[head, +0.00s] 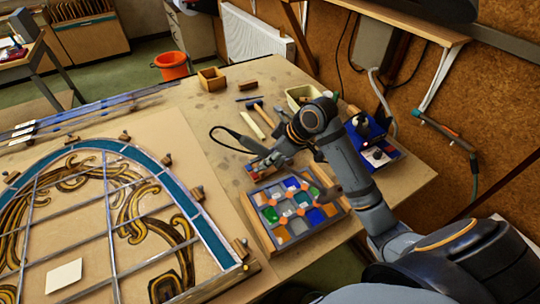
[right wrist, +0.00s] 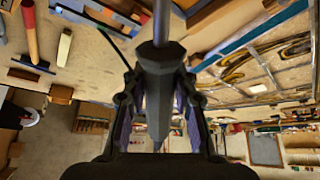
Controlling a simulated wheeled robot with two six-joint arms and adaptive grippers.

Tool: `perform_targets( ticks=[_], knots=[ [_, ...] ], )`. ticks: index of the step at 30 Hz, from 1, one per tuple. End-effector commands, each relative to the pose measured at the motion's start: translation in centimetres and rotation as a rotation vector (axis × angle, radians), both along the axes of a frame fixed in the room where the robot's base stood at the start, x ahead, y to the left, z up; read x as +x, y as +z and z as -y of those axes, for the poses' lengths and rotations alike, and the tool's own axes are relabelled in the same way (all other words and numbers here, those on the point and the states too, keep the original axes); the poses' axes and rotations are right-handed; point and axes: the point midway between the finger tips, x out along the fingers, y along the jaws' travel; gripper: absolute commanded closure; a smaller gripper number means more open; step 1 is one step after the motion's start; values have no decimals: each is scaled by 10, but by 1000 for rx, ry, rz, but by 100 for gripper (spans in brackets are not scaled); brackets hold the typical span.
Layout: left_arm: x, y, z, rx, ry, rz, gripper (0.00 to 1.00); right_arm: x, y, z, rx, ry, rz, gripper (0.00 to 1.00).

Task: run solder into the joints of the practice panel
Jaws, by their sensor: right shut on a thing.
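The practice panel (head: 303,228), squares of coloured and clear glass with lead-grey lines in a wooden frame, lies flat on the bench in the head view. My right gripper (head: 272,157) is over the bench just beyond the panel's far edge. In the right wrist view my right gripper (right wrist: 158,125) is shut on a dark, tapered tool (right wrist: 158,85) with a thin grey shaft (right wrist: 161,22). It looks like a soldering iron. Its tip is out of view, so I cannot tell whether it touches a joint. My left gripper is not in view.
A large leaded arch panel (head: 215,240) fills the bench's left side. A hammer (head: 264,114), a wooden box (head: 212,79), a pale tray (head: 303,95) and a blue unit (head: 375,150) stand behind. A black cable (head: 222,131) loops beside the gripper. An orange bucket (head: 172,66) is on the floor.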

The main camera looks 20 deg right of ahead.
Motion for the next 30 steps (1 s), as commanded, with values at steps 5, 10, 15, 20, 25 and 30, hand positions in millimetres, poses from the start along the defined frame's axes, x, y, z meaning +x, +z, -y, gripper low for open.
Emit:
perform_targets(
  ticks=[5,10,15,20,25,30],
  knots=[
    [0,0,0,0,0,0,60,0,0,0,0,0,2,100],
    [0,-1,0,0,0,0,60,0,-2,0,0,1,0,100],
    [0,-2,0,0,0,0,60,0,-4,0,0,1,0,100],
    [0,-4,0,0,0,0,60,0,-6,0,0,1,0,100],
    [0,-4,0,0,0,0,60,0,-7,0,0,1,0,100],
    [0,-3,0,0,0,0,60,0,-7,0,0,1,0,100]
  ],
)
